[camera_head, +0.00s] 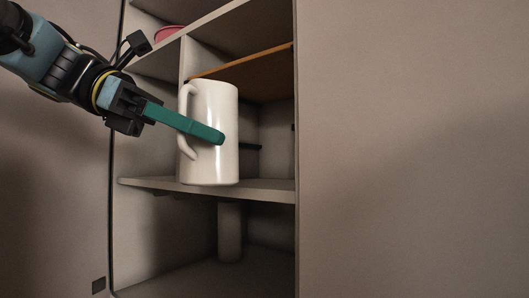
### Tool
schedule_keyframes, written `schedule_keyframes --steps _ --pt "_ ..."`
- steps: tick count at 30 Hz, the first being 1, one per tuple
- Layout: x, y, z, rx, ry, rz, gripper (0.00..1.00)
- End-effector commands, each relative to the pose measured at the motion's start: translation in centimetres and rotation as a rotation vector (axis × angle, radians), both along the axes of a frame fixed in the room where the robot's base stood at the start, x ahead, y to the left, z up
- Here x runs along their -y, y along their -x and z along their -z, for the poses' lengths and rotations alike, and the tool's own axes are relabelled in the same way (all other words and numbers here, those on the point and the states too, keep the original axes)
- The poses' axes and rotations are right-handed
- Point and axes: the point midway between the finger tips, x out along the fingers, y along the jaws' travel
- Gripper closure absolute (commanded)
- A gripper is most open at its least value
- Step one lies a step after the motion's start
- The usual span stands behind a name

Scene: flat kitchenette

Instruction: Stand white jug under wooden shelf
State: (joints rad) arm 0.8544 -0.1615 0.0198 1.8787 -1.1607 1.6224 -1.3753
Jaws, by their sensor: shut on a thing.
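The white jug (211,105) is upright at the front of an open cabinet, with its handle facing left. The wooden shelf (255,68) is a brown board behind and above the jug, partly hidden by it. My gripper (215,137) reaches in from the left and is shut on the jug. One green finger lies across the jug's near side; the other finger is hidden. The jug's base overlaps the grey board (268,189) below in the picture. I cannot tell whether it touches that board or hangs in front of it.
A pink-red bowl (167,33) sits in the upper left compartment. A pale upright cylinder (230,232) stands in the lower compartment. A vertical divider (184,58) and the right cabinet panel (400,150) flank the opening. The space right of the jug looks empty.

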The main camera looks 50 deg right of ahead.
Motion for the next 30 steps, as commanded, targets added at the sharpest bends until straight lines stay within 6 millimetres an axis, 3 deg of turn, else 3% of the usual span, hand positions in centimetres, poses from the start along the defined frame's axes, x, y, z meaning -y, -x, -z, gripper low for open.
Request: schedule_keyframes --steps 6,12,20,27,30 --pt "5.6 0.0 -0.4 -0.001 0.000 0.003 1.00" --pt "9.2 0.0 -0.4 0.000 0.002 0.002 1.00" --pt "10.9 -0.1 -0.2 0.000 0.002 0.001 1.00" --pt "14.4 -0.1 -0.3 -0.001 0.001 0.002 1.00" --pt "14.2 -0.1 0.2 0.001 0.001 -0.001 1.00"
